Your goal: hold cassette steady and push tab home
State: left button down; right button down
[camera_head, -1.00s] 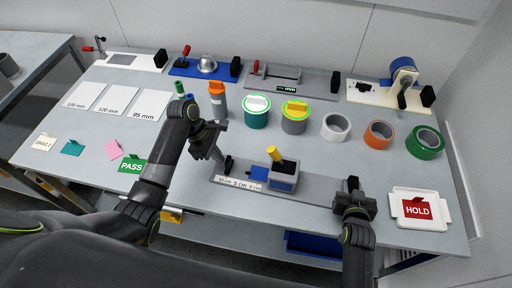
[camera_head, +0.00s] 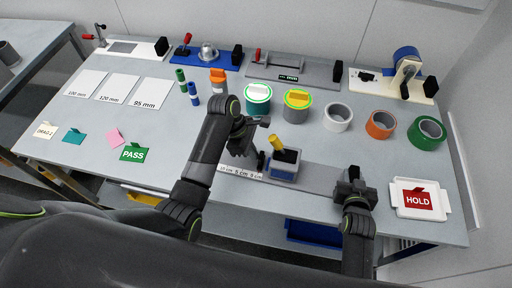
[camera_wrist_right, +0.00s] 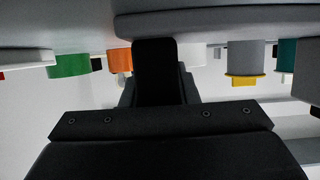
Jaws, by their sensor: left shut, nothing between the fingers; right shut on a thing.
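The cassette has a long grey base (camera_head: 312,180) with a ruler strip (camera_head: 241,171) along its front left. A blue-grey block (camera_head: 284,168) with a tilted yellow-topped post (camera_head: 277,143) stands on the base. My left gripper (camera_head: 261,160) is shut and empty, its tip low at the left side of the block. The blue tab on that side is mostly hidden by this gripper, and contact cannot be told. My right gripper (camera_head: 353,176) is shut on the right end of the grey base. In the right wrist view its dark finger (camera_wrist_right: 155,75) overlaps the grey slab.
Tape rolls, including white (camera_head: 337,117), orange (camera_head: 380,124) and green (camera_head: 426,132), stand behind. A white tray (camera_head: 442,211) with a red HOLD card (camera_head: 418,199) lies to the right. A green PASS card (camera_head: 134,152) lies left. The table between it and my left arm is clear.

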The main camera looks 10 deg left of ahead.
aim_at(242, 160)
pick_arm(q)
jog(key=shift+d, duration=0.3)
pick_arm(e)
jog(key=shift+s+a+f, duration=0.1)
jog(key=shift+f, duration=0.15)
pick_arm(q)
jog(key=a, duration=0.4)
jog(key=v, duration=1)
jog(key=shift+a, duration=0.35)
pick_arm(e)
jog(key=c, duration=1.5)
grip_release()
jog(key=o, duration=0.5)
jog(key=shift+r, duration=0.1)
jog(key=shift+c, duration=0.2)
pick_arm(q)
jog(key=shift+w+f, duration=0.1)
pick_arm(e)
jog(key=shift+r, duration=0.1)
